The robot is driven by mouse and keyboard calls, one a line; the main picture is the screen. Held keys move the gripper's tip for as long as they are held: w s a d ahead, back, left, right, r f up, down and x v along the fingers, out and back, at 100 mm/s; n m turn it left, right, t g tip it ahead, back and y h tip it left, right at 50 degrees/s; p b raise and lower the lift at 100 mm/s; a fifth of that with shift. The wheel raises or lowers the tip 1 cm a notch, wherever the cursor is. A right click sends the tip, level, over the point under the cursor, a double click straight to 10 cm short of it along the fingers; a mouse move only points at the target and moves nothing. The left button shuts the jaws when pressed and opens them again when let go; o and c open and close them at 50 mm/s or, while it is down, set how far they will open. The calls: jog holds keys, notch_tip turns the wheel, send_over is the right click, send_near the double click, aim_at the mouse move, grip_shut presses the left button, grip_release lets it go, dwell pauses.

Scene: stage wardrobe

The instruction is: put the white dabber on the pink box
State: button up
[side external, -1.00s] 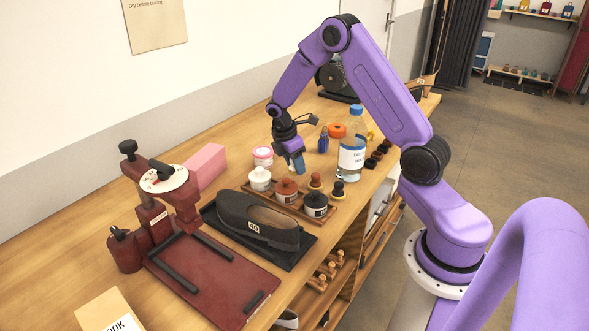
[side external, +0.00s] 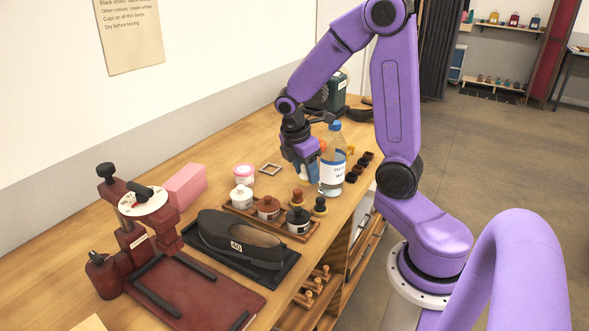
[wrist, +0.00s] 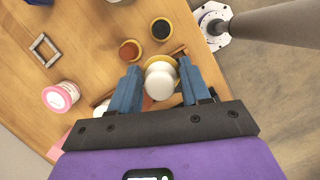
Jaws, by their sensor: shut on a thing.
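My gripper (wrist: 160,88) is shut on the white dabber (wrist: 160,75), whose white knob shows between the blue fingers with a yellow rim behind it. In the side view my gripper (side external: 308,172) is low over the bench, just behind and left of the bottle. The dabber is hidden there, and I cannot tell whether it is clear of the surface. The pink box (side external: 185,186) lies at the back left of the bench, well left of my gripper, its top bare.
A clear bottle (side external: 332,165) stands close beside my gripper. A red press (side external: 130,220) stands left of the box.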

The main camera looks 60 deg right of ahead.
jog(key=shift+s+a+r, duration=0.1)
jog(key=shift+s+r, duration=0.05)
jog(key=shift+s, duration=0.05)
jog(key=w+a+r+n+t+y, duration=0.15)
jog(key=w+a+r+n, duration=0.25)
jog(key=w+a+n, duration=0.45)
jog(key=w+a+r+n+t, duration=0.3)
jog(key=w+a+r+n, duration=0.15)
jog(key=w+n, duration=0.6)
jog(key=m, duration=0.1)
send_over(181, 182)
jog(key=s, duration=0.2)
jog(key=f, duration=0.9)
jog(key=shift+w+a+f, duration=0.2)
jog(key=shift+w, duration=0.05)
jog(key=shift+w+f+g, duration=0.25)
jog(key=shift+w+f, duration=0.05)
jog(key=shift+f, duration=1.55)
jog(key=shift+f, duration=0.15)
